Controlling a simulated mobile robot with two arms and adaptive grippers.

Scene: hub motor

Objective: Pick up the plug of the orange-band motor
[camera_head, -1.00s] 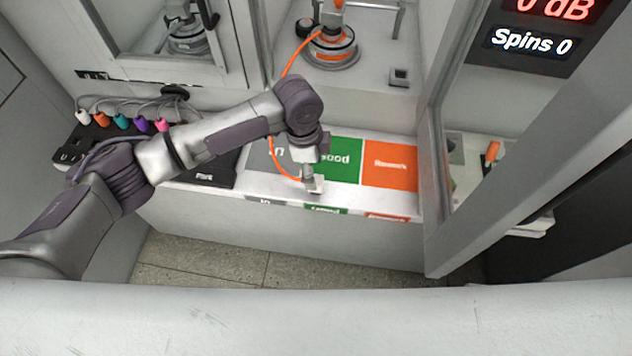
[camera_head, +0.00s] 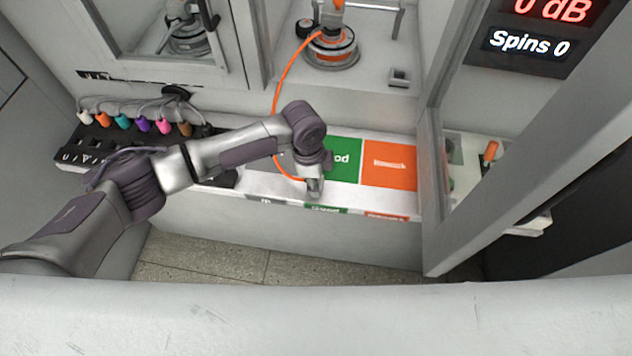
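The orange-band motor (camera_head: 331,48), a round grey hub with an orange band, sits on the raised ledge at the top middle. Its orange cable (camera_head: 275,92) hangs down to the left, passes behind my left arm and comes out low beside the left gripper. My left gripper (camera_head: 315,188) points down at the front edge of the bench, in front of the green panel. The cable's lower end meets it at the fingertips. The plug itself is hidden or too small to make out, and I cannot tell whether the fingers are closed on it. My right gripper is not in view.
A green panel (camera_head: 345,160) and an orange panel (camera_head: 389,165) lie on the bench. A black rack (camera_head: 80,150) with several coloured plugs stands at the left. A window frame (camera_head: 436,190) bounds the right. Another motor (camera_head: 187,38) sits behind glass at the upper left.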

